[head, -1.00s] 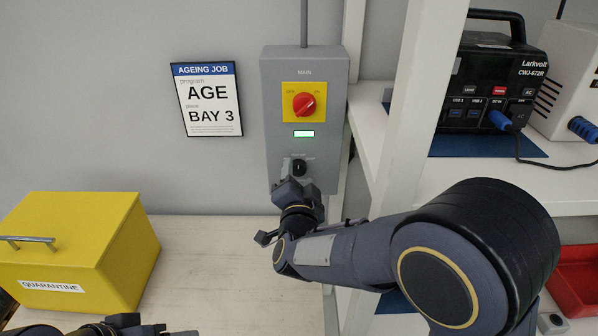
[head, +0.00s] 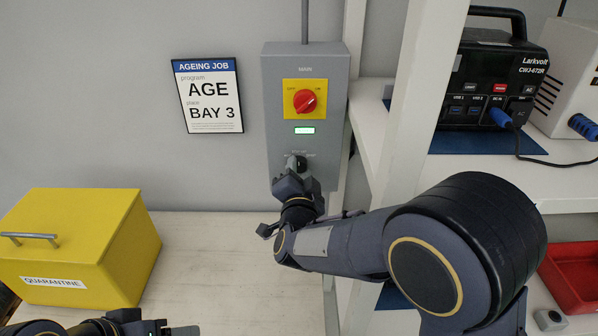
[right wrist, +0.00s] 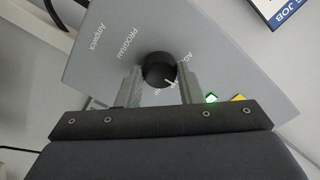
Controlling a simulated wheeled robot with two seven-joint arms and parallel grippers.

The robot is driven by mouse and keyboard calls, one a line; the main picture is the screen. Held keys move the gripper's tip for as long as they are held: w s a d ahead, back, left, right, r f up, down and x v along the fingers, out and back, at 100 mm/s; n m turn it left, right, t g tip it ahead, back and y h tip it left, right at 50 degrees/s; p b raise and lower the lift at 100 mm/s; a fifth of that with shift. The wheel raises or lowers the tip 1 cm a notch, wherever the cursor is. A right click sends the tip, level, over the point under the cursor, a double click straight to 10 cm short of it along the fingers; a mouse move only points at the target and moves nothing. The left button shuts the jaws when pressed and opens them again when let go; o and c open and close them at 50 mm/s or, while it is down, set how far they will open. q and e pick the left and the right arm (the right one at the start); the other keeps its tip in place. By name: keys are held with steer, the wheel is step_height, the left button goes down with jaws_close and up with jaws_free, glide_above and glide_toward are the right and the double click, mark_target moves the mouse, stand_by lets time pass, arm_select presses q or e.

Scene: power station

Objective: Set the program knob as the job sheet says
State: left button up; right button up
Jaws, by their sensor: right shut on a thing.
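The job sheet (head: 209,96) on the wall reads "AGEING JOB, program AGE, place BAY 3". The black program knob (head: 301,163) is low on the grey wall box (head: 330,120), below a green-lit display. My right gripper (head: 292,172) is at the knob. In the right wrist view its fingers (right wrist: 160,82) stand on both sides of the round knob (right wrist: 157,66), shut on it. The knob's white line points to the lower right there. "PROGRAM" is readable on the panel; lettering beside the knob is partly hidden by the fingers. My left gripper (head: 140,325) is low at the left, partly cut off.
A red main switch (head: 304,102) on a yellow plate sits above the knob. A yellow quarantine box (head: 85,245) stands on the pale bench at left. A white shelf (head: 400,110) with a black power unit (head: 487,85) is close at right. The bench's middle is clear.

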steer(key=n, duration=0.4)
steer(key=n+p, duration=0.1)
steer(key=n, duration=0.4)
steer(key=shift+n+p, duration=0.3)
steer(key=shift+p, duration=0.1)
stand_by(0.5)
steer(key=o, duration=1)
steer(key=shift+c, duration=0.2)
steer(key=s+b, duration=0.1)
steer(key=s, duration=0.6)
steer(key=shift+s, duration=0.4)
